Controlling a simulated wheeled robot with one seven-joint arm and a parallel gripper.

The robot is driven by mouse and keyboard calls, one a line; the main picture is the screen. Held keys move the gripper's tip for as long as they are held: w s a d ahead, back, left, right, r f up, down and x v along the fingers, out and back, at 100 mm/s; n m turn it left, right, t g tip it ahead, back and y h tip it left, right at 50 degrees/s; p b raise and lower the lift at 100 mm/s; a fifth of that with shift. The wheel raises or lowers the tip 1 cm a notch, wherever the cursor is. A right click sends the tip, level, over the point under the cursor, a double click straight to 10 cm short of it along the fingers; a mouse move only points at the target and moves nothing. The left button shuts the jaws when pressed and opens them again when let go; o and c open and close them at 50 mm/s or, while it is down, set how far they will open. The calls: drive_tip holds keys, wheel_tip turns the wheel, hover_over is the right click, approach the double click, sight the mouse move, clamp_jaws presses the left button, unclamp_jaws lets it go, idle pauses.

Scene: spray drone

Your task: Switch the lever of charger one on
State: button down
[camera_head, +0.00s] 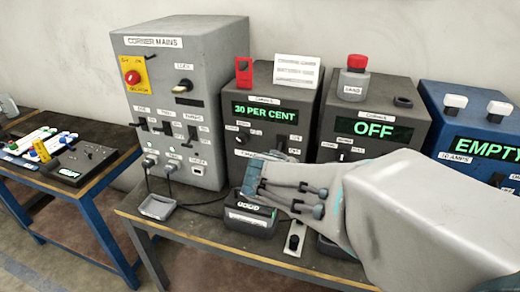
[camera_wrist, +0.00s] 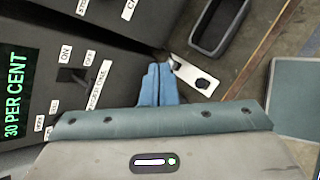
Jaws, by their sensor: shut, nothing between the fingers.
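The charger box (camera_head: 268,127) is dark grey, and its green display reads 30 PER CENT. It also shows at the left of the wrist view (camera_wrist: 35,30). Its lever (camera_wrist: 72,75) is a small dark switch beside the ON and OFF labels, near a label that seems to read charger one. The lever shows small in the head view (camera_head: 280,143); which way it is set I cannot tell. My gripper (camera_head: 251,178) is shut and empty in front of the box's lower face. In the wrist view its blue fingertips (camera_wrist: 159,72) are together, to the right of the lever and apart from it.
A dark tray-like holder (camera_head: 250,216) and a white switch plate (camera_head: 294,240) are on the bench below my gripper. A second charger (camera_head: 372,125) reading OFF stands to the right, and the grey mains cabinet (camera_head: 180,65) to the left. Cables run across the bench.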

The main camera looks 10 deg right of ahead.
drive_tip(key=w+a+f+n+t+y+b, duration=0.1)
drive_tip(key=w+a+f+n+t+b, duration=0.3)
drive_tip(key=w+a+n, duration=0.4)
drive_tip(key=n, duration=0.4)
drive_tip(key=shift+w+f+n+t, duration=0.2)
drive_tip(key=shift+n+t, duration=0.1)
drive_tip(key=w+d+p, duration=0.1)
drive_tip(key=w+d, duration=0.3)
drive_tip(key=w, duration=0.4)
drive_tip(key=shift+w+f, duration=0.2)
drive_tip(key=shift+f, duration=0.15)
drive_tip(key=shift+d+r+p, duration=0.2)
drive_tip(key=shift+p, duration=0.55)
drive_tip(key=shift+r+p, duration=0.1)
drive_tip(key=shift+p, duration=0.25)
